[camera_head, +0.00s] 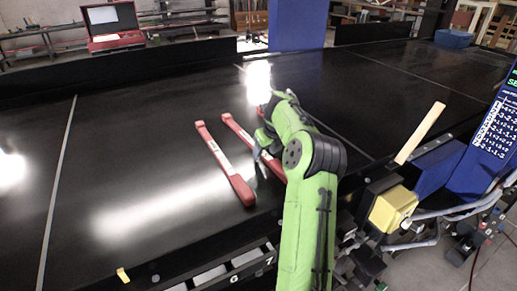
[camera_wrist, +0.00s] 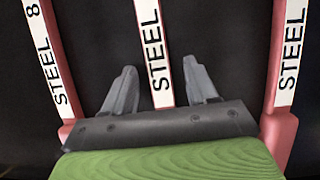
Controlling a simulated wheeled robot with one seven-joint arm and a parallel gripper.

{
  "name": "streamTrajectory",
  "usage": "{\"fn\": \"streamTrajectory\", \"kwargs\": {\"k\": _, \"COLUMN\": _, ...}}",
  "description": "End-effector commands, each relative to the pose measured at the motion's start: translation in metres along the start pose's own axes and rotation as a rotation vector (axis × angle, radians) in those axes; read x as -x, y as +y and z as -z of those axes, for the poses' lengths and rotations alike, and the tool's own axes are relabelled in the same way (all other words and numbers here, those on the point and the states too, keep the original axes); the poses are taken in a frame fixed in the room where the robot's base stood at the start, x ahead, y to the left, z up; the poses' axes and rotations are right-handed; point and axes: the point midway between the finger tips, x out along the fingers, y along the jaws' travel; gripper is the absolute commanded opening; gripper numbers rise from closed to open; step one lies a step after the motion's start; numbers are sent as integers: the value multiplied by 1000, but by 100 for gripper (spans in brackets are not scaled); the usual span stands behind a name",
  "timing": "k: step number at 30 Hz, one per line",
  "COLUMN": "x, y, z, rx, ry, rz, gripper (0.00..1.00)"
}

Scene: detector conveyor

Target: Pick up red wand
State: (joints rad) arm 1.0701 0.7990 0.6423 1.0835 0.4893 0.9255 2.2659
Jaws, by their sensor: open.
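Several red wands with white labels reading STEEL lie on the black conveyor (camera_head: 150,120). In the head view one long red wand (camera_head: 225,163) lies clear on the left. A second red wand (camera_head: 238,130) runs beside it and is partly hidden by my arm. My gripper (camera_head: 260,163) is low over this second wand. In the wrist view my open gripper (camera_wrist: 159,66) has one finger on each side of a middle wand (camera_wrist: 153,45). Other wands lie to its left (camera_wrist: 50,55) and right (camera_wrist: 290,50). I cannot tell the fingertips' height above the belt.
A red case (camera_head: 117,40) with a raised lid stands behind the conveyor. A blue block (camera_head: 297,25) rises at the back edge. A yellow box (camera_head: 394,208) and a blue screen (camera_head: 495,130) are at the right. The belt left of the wands is clear.

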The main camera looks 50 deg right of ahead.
Motion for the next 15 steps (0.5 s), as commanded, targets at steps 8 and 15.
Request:
{"fn": "streamTrajectory", "kwargs": {"k": 8, "x": -1, "y": 0, "z": 0, "rx": 1, "ry": -1, "rz": 0, "gripper": 45}}
{"fn": "streamTrajectory", "kwargs": {"k": 15, "x": -1, "y": 0, "z": 0, "rx": 1, "ry": -1, "rz": 1, "gripper": 8}}
